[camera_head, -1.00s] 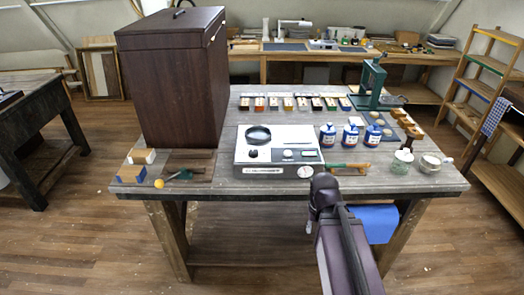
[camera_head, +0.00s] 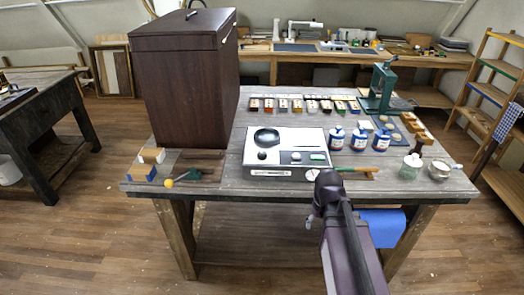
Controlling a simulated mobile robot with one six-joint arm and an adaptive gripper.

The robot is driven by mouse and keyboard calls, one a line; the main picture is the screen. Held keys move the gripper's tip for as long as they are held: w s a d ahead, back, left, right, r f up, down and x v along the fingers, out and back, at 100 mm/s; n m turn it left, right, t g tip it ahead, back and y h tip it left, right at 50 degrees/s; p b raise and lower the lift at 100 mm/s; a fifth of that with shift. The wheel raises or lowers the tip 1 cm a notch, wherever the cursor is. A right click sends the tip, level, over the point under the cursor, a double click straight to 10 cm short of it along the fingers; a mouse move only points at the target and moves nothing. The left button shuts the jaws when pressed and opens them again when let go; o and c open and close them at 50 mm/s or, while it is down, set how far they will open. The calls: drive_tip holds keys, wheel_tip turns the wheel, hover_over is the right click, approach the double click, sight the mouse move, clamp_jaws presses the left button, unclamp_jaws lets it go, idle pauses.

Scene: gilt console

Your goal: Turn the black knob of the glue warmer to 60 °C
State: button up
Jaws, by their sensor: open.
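The glue warmer (camera_head: 284,172) is a white box near the front middle of the table, with a round black well on top. A small black knob (camera_head: 262,155) sits on its top below the well, and another dark knob (camera_head: 296,156) lies further right; their pointers and scale marks are too small to read. A small panel (camera_head: 318,156) beside them looks green. My gripper (camera_head: 325,186), at the dark end of my arm, is open, at the table's front edge by the warmer's front right corner. Its fingertips are hard to make out, and it is apart from both knobs.
A tall dark brown cabinet (camera_head: 182,90) stands left of the warmer. Blue-labelled bottles (camera_head: 337,139), a green press (camera_head: 382,88) and jars (camera_head: 411,166) stand to the right. A green-handled tool (camera_head: 355,170) lies close to my gripper.

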drive_tip(key=w+a+r+n+p, duration=0.6)
drive_tip(key=w+a+r+p, duration=0.2)
drive_tip(key=w+r+p, duration=0.5)
wheel_tip(320, 180, up, 10)
drive_tip(key=n+p, duration=0.7)
drive_tip(key=p, duration=0.2)
hover_over(262, 153)
drive_tip(key=shift+s+f, duration=0.15)
drive_tip(key=shift+f, duration=0.1)
drive_tip(key=shift+f+b, duration=0.1)
drive_tip(key=shift+b, duration=0.2)
wheel_tip(262, 153, down, 14)
drive_tip(key=b, duration=1.3)
drive_tip(key=shift+r+b, duration=0.2)
drive_tip(key=shift+b, duration=0.1)
drive_tip(key=c, duration=1.2)
